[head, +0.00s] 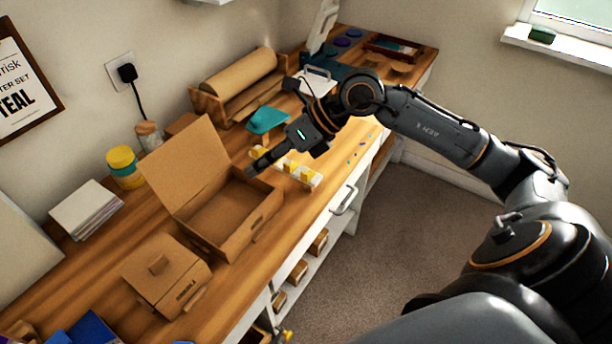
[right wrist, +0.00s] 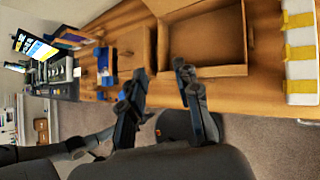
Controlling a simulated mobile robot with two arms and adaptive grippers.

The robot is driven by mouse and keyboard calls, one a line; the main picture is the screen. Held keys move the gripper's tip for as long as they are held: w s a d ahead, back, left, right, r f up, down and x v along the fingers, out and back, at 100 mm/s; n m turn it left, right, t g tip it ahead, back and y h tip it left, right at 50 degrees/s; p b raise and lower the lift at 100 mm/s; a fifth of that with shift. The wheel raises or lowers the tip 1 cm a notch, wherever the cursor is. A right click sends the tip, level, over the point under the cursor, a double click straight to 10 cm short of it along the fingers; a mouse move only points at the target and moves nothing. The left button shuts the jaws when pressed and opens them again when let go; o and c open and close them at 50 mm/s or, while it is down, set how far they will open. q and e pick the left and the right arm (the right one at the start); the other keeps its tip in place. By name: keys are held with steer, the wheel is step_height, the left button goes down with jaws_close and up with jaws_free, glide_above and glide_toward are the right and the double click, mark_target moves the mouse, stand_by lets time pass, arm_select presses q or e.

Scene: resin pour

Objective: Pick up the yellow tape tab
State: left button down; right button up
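Yellow tape tabs (head: 303,172) sit in a row on a white block (head: 316,183) near the front edge of the workbench. In the right wrist view, several yellow tabs (right wrist: 301,53) lie across the white block (right wrist: 303,70) at the far right edge. My right gripper (head: 256,168) is above the open cardboard box, left of the white block in the head view. In the right wrist view, its two fingers (right wrist: 160,72) stand apart with nothing between them. The tabs are outside the fingers, well to the right. My left gripper is not seen.
The open cardboard box (head: 187,217) and a closed small box (head: 153,286) stand on the bench (head: 75,255). A teal item (head: 267,121) and a brown paper roll (head: 238,80) lie behind. A yellow-banded jar (head: 124,166) stands left. Small coloured bits lie right of the white block.

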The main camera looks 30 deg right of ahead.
steer(key=d+h, duration=0.7)
steer(key=d, duration=0.8)
steer(key=m+p, duration=0.1)
glide_above(306, 174)
steer(key=s+d, duration=0.1)
steer(key=shift+g, duration=0.4)
step_height(306, 174, down, 8)
steer(key=shift+s+d+f, duration=0.1)
steer(key=shift+f, duration=0.05)
steer(key=x, duration=0.1)
steer(key=p+x, duration=0.2)
steer(key=x, duration=0.1)
steer(key=shift+s+a+f, duration=0.15)
steer(key=shift+s+a, duration=0.1)
steer(key=shift+s, duration=0.1)
steer(key=shift+w+f, duration=0.25)
steer(key=shift+f, duration=0.35)
jaws_close()
